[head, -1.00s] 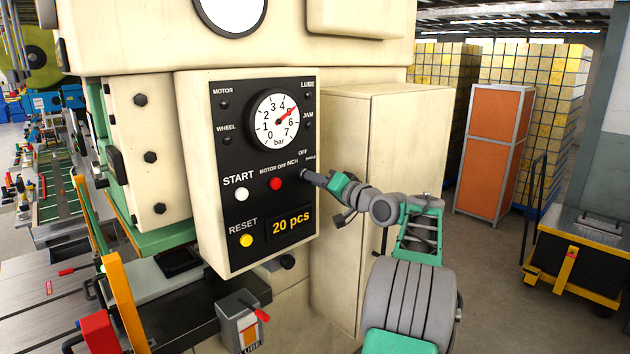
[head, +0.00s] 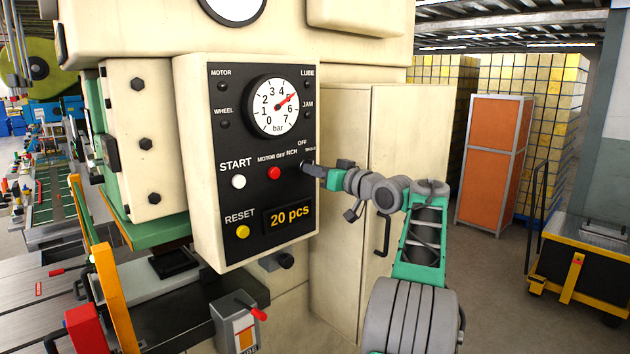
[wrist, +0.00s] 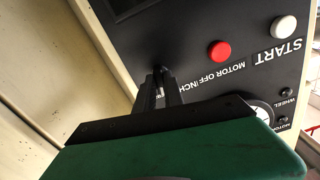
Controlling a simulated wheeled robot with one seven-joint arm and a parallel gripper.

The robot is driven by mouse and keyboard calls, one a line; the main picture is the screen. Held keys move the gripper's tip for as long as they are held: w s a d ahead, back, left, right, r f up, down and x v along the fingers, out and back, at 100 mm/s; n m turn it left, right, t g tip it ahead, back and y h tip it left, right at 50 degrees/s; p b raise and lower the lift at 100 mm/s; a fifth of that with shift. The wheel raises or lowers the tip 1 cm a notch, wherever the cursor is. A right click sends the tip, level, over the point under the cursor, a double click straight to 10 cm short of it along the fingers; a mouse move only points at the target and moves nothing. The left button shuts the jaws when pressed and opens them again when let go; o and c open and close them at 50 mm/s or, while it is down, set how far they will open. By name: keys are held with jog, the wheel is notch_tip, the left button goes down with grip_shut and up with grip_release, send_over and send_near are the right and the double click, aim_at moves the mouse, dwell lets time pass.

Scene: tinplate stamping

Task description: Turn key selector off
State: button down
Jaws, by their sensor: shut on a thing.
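The key selector (head: 304,163) is on the right edge of the black control panel (head: 222,190), under the OFF, INCH and SINGLE labels. My gripper (head: 311,169) comes to it from the right and is shut on it, covering most of it. In the wrist view, the dark fingers (wrist: 160,92) reach to the selector's dark round part (wrist: 160,71), next to the INCH label. The fingers hide its key and pointing direction, so I cannot tell which position it is in.
The red MOTOR OFF button (head: 274,173), white START button (head: 238,181) and yellow RESET button (head: 243,232) are left of my gripper. A cream cabinet (head: 345,240) stands close on the right. Open floor lies farther right, before a black and yellow cart (head: 590,255).

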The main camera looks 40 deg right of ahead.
jog(key=shift+n+b, duration=0.55)
jog(key=shift+n, duration=0.35)
jog(key=c, duration=1.4)
grip_release()
jog(key=shift+c, duration=0.2)
jog(key=s+b, duration=0.2)
jog(key=s, duration=0.5)
jog(key=shift+s+d, duration=0.15)
jog(key=shift+s, duration=0.25)
